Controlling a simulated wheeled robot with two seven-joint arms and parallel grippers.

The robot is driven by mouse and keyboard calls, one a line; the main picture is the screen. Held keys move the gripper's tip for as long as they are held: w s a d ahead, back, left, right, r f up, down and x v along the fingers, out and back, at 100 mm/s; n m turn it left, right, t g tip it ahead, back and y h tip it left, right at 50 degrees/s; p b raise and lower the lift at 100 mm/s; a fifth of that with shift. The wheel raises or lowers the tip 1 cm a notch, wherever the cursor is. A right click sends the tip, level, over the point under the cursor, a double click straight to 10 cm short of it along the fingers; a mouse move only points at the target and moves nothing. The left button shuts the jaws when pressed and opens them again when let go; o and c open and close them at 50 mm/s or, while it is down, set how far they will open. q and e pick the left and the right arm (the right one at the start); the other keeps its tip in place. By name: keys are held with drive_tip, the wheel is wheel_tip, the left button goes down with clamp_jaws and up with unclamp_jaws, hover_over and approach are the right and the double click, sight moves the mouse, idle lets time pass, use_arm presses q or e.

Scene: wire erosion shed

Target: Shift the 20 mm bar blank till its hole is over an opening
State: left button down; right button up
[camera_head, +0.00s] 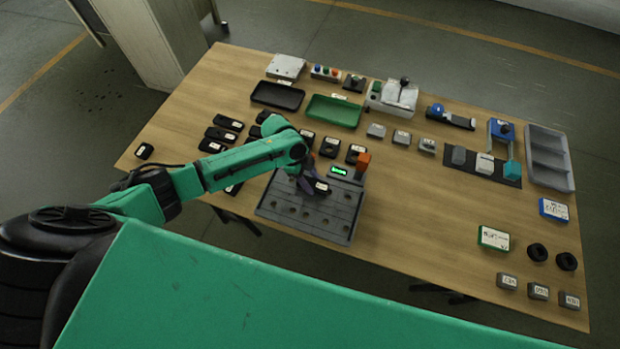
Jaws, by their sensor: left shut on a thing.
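My left gripper (312,186) reaches in from the left and is over the back part of a grey plate (290,222) with several round openings. It is shut on a small dark block with a white label (321,187), which seems to be the bar blank. The label's text is too small to read. The blank's hole is not visible, and I cannot tell whether it lies over an opening or touches the plate. A green display (339,170) and an orange part (363,161) are at the plate's back right. My right gripper is not in view.
Several black labelled blocks (213,146) lie left of and behind the plate. A black tray (277,96) and a green tray (333,111) stand farther back. A grey divided bin (548,158) is at the right. The table right of the plate is mostly clear.

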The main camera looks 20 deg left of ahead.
use_arm(q)
drive_tip(key=shift+d, duration=0.65)
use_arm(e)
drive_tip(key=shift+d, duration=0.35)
use_arm(q)
drive_tip(key=shift+c, duration=1.2)
unclamp_jaws()
drive_tip(key=shift+a, duration=0.1)
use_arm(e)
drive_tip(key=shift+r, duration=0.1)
use_arm(q)
drive_tip(key=b+v, duration=0.1)
drive_tip(key=v, duration=1.3)
drive_tip(key=shift+a+r+b, duration=0.2)
drive_tip(key=shift+r+b, duration=0.1)
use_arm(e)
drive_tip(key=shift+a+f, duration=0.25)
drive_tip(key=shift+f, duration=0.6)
use_arm(q)
drive_tip(key=shift+s, duration=0.15)
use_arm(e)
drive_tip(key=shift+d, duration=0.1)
